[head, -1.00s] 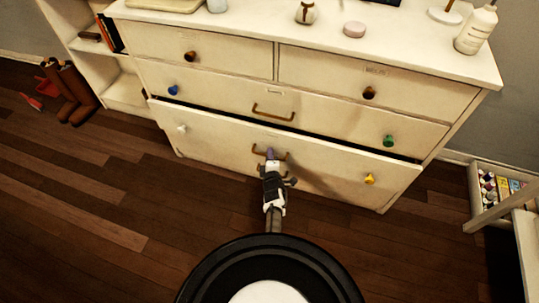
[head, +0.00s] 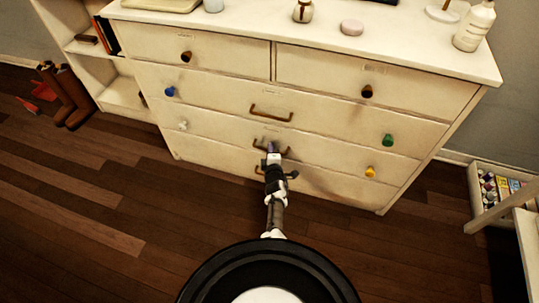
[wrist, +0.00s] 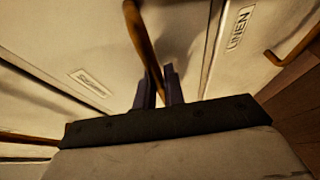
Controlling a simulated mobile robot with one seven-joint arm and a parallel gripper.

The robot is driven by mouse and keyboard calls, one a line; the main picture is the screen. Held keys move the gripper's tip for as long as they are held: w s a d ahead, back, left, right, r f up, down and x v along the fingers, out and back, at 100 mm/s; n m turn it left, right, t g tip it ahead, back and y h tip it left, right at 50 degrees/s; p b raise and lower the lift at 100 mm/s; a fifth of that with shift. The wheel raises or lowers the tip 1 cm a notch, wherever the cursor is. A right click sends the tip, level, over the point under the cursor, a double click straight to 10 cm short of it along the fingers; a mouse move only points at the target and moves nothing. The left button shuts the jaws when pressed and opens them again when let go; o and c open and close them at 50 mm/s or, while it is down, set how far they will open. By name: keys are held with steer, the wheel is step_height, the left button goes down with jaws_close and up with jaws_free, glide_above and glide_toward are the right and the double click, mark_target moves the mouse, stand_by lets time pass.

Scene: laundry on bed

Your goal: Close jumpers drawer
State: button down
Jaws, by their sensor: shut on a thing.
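The white dresser (head: 320,60) stands ahead of me. Its third-row drawer (head: 325,155), with a white knob (head: 183,125) on the left and a yellow knob (head: 370,171) on the right, looks flush with the front, with no dark gap above it. My gripper (head: 271,149) is shut on this drawer's brown bar handle (head: 287,153). In the wrist view, the handle (wrist: 142,35) passes between the two dark fingers (wrist: 160,85). A label (wrist: 90,83) on this drawer is too blurred to read.
The drawer below has a label reading LINEN (wrist: 240,27) and its own handle (wrist: 295,42). Brown boots (head: 70,97) stand at left by a shelf; a low crate (head: 480,200) is at right.

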steer(key=shift+w+r, duration=0.15)
steer(key=shift+w, duration=0.05)
steer(key=c, duration=1.8)
jaws_free()
steer(key=shift+d, duration=0.1)
steer(key=shift+o, duration=0.2)
steer(key=shift+w, duration=0.1)
steer(key=s+d+r+p, duration=0.1)
steer(key=s+p, duration=0.6)
steer(key=s, duration=0.7)
steer(key=shift+r, duration=0.6)
steer(key=shift+w, duration=0.1)
